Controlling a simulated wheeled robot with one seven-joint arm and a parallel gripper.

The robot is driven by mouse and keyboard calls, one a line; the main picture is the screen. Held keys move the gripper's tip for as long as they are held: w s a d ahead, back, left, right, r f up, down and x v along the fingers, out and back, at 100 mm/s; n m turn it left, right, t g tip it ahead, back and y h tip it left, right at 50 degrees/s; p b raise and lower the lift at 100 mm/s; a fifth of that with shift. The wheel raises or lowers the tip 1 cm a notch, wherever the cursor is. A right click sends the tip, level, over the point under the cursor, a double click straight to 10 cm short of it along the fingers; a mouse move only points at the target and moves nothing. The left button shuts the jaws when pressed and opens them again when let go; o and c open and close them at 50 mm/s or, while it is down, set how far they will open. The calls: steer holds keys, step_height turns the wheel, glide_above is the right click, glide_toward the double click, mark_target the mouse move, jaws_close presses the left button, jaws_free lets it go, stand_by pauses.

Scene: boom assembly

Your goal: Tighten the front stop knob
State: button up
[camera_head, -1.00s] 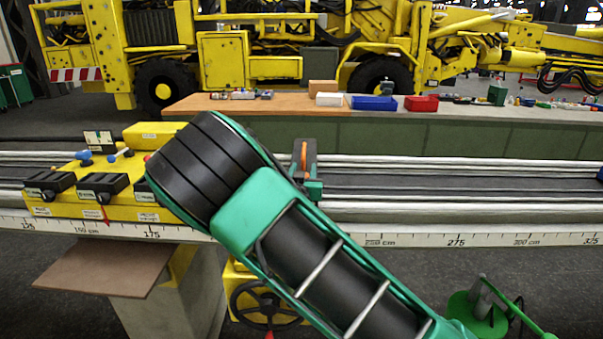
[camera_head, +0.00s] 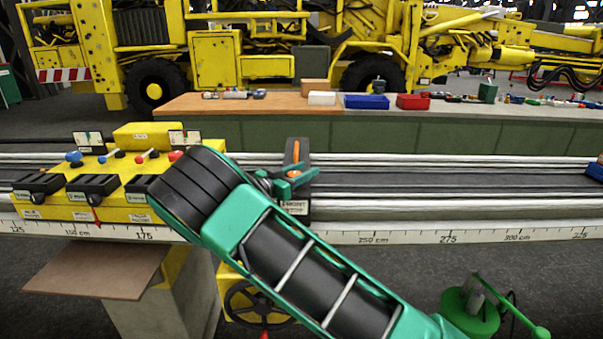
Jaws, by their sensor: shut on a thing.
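The front stop (camera_head: 297,157) is a dark upright block with an orange strip on top and a white label reading "FRONT" (camera_head: 294,207). It sits across the grey rail just right of the yellow control console. My gripper (camera_head: 287,182), with green fingers, is at the near side of this stop, above the label. It is shut at the stop's knob, which the fingers hide almost wholly. My green and black arm covers the rail to the left of the stop and part of the console's right end.
The yellow console (camera_head: 120,206) carries levers and black boxes. The scale strip (camera_head: 400,238) runs along the rail's front edge. Another stop-like block (camera_head: 595,168) is at the right edge. A handwheel (camera_head: 255,303) is below, and a green crank (camera_head: 470,310) stands lower right. The rail between the blocks looks clear.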

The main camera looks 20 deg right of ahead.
steer(key=shift+a+g, duration=0.1)
steer(key=shift+g, duration=0.2)
steer(key=o, duration=1)
steer(key=shift+o, duration=0.2)
steer(key=v, duration=1)
steer(key=shift+a+f, duration=0.2)
steer(key=shift+a, duration=0.1)
steer(key=shift+s, duration=0.15)
